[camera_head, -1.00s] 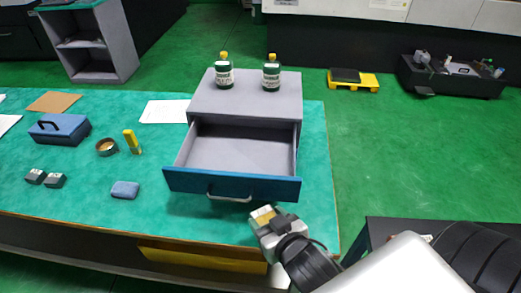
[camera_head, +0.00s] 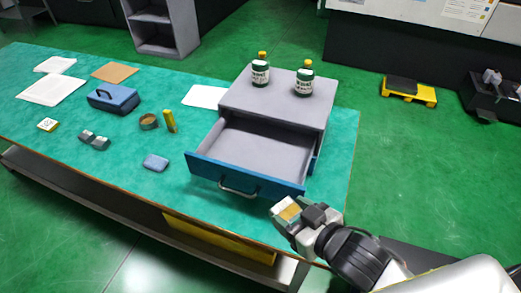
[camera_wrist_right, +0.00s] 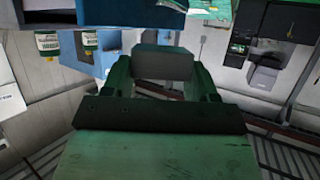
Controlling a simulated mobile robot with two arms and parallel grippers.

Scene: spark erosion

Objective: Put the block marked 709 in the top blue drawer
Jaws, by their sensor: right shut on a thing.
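The blue-fronted drawer (camera_head: 243,178) of a grey cabinet (camera_head: 272,98) is pulled open, and its inside looks empty. My right gripper (camera_head: 287,211) is shut on a small block (camera_head: 290,212) with a pale and tan face; its number cannot be read. The gripper and block are in front of the drawer's right end, outside it, near the table's front edge. In the right wrist view a dark grey piece (camera_wrist_right: 162,65) shows between the fingers. My left gripper is not in view.
Two bottles (camera_head: 261,72) (camera_head: 304,79) stand on the cabinet. On the green table (camera_head: 215,215) are a blue toolbox (camera_head: 113,97), a tape roll (camera_head: 149,121), a yellow item (camera_head: 170,121), a blue sponge-like piece (camera_head: 156,162), dark blocks (camera_head: 94,140) and a pale-topped block (camera_head: 47,125).

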